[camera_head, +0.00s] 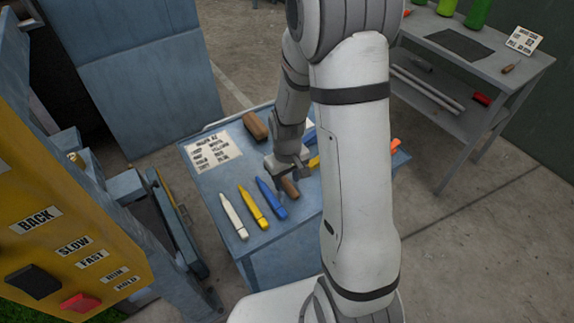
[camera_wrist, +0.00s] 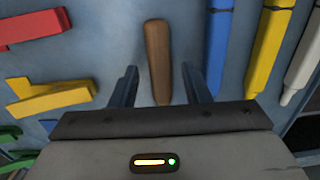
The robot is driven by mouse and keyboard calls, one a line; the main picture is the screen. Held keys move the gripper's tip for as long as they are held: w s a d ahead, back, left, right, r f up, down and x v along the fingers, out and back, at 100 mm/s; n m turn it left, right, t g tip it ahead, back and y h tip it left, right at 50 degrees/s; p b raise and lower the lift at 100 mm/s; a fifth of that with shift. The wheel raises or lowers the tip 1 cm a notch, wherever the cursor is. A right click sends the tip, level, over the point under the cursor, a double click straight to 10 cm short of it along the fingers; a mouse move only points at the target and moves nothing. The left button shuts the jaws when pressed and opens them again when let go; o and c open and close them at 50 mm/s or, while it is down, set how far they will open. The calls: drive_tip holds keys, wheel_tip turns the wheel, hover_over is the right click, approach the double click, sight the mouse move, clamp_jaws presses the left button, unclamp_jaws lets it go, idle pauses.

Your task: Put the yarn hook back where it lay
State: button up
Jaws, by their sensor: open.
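A brown wooden handle (camera_wrist: 158,55), which looks like the yarn hook's, lies on the blue-grey table top. It also shows in the head view (camera_head: 290,188), just below my gripper (camera_head: 283,176). In the wrist view my gripper (camera_wrist: 161,82) is open, with one finger on each side of the handle's lower end and a gap on both sides. No metal hook end can be made out; the lower end of the handle meets the edge of my gripper body.
Blue (camera_head: 271,198), yellow (camera_head: 252,207) and white (camera_head: 233,216) markers lie left of the handle. A brown block (camera_head: 255,127) and a printed card (camera_head: 213,146) are behind. A yellow control panel (camera_head: 60,230) stands left; a grey bench (camera_head: 470,60) stands right.

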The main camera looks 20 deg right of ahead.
wheel_tip(320, 180, up, 11)
drive_tip(key=s+r+m+t, duration=0.3)
drive_tip(key=s+r, duration=0.9)
drive_tip(key=s, duration=0.2)
drive_tip(key=shift+s+a+b, duration=0.15)
drive_tip(key=shift+s+b, duration=0.2)
drive_tip(key=shift+s, duration=0.05)
drive_tip(key=shift+f, duration=0.1)
drive_tip(key=shift+c, duration=0.7)
